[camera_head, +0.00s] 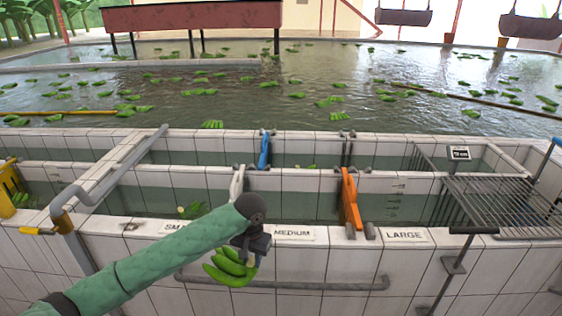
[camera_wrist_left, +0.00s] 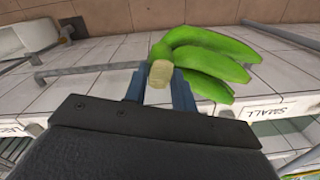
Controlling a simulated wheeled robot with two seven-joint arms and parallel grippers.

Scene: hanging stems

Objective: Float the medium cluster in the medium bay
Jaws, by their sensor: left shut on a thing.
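My left gripper (camera_head: 252,248) is shut on the stem of a green banana cluster (camera_head: 231,266). The medium bay (camera_head: 295,204) is a water-filled compartment behind that label, between a white divider and an orange divider (camera_head: 350,200). My right gripper is not in view.
The small bay (camera_head: 170,203) lies to the left, and the LARGE label (camera_head: 404,235) marks the bay on the right. A metal rack (camera_head: 505,203) covers part of the right side. A grey pipe rail (camera_head: 300,284) runs along the front wall. Many green clusters float in the pool behind.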

